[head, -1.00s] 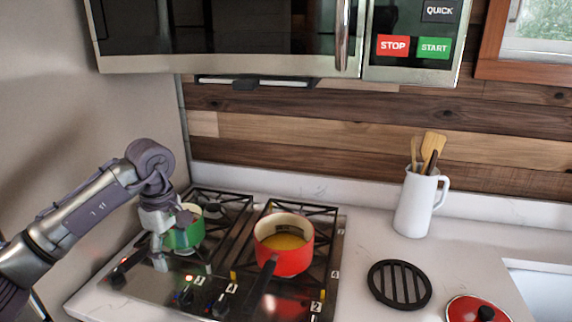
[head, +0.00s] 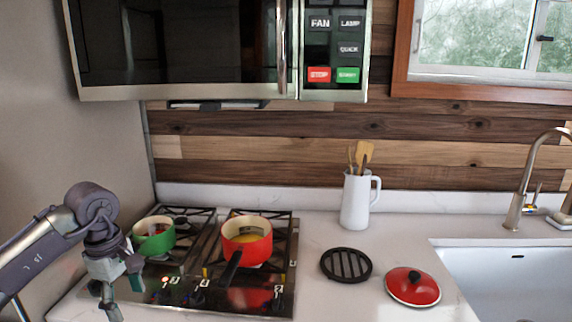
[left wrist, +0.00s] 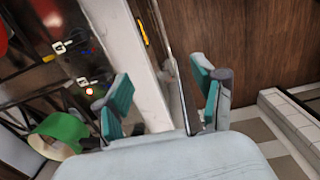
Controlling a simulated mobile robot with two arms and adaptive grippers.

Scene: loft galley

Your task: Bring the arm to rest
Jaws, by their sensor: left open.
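My left gripper (head: 122,284) is open and empty, pointing down at the front left of the stove. In the left wrist view its two teal-padded fingers (left wrist: 160,100) stand apart with nothing between them, over the counter's front edge. My left arm comes in from the left edge of the head view. My right gripper does not show.
The stove (head: 268,300) holds a green pot (head: 154,243) at left, close behind my gripper, and a red pot (head: 247,251) with yellowish contents. A black trivet (head: 346,265), red lid (head: 412,288) and white utensil jug (head: 355,203) stand on the counter. A microwave (head: 330,50) hangs above.

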